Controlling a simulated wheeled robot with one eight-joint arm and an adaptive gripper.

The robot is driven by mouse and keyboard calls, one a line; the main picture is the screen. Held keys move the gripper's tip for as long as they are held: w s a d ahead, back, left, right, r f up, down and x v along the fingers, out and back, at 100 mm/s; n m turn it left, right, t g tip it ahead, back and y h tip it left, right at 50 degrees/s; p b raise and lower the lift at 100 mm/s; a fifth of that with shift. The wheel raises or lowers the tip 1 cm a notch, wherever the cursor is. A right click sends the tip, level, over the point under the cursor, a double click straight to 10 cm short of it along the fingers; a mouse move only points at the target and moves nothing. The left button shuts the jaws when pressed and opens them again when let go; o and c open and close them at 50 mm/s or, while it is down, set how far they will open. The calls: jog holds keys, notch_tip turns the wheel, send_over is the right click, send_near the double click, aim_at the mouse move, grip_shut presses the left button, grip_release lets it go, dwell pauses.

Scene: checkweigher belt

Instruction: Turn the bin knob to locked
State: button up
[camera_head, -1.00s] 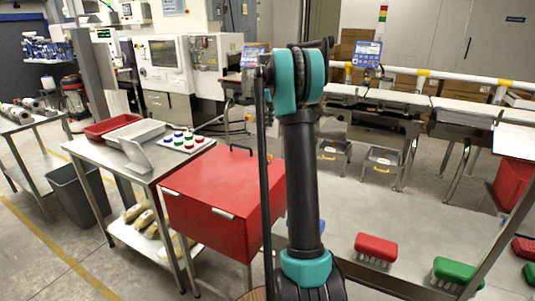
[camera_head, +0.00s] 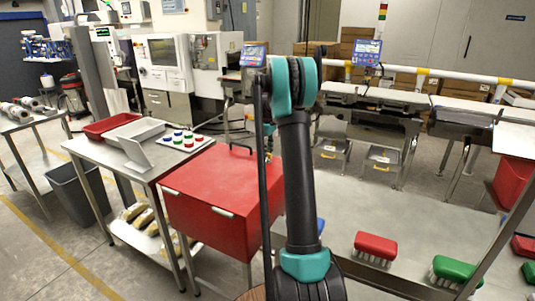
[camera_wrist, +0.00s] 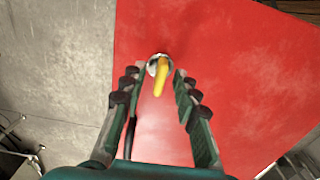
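The red bin (camera_head: 215,180) stands on the left-centre of the head view; a red face of it (camera_wrist: 240,70) fills most of the wrist view. The knob (camera_wrist: 160,84) on that face has a yellow lever on a round silver base, and the lever points down the picture, tilted very slightly. My gripper (camera_wrist: 155,76) is open, its two green and black fingers on either side of the knob with visible gaps. I cannot tell how far the fingertips are from the face. In the head view the knob is hidden and my arm covers most of the gripper.
A steel table with a red tray (camera_head: 107,124), a grey tray (camera_head: 140,130) and several coloured knobs stands left of the bin. A red brush (camera_head: 375,246) and a green brush (camera_head: 453,268) lie on the steel surface at right. A grey waste bin (camera_head: 80,188) is on the floor.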

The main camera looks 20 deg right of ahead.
jog(key=shift+c, duration=0.3)
grip_shut()
jog(key=shift+m, duration=0.4)
jog(key=m, duration=0.3)
jog(key=shift+m, duration=0.3)
jog(key=m, duration=0.4)
jog(key=shift+m, duration=0.3)
jog(key=m, duration=0.4)
jog(key=shift+m, duration=2.5)
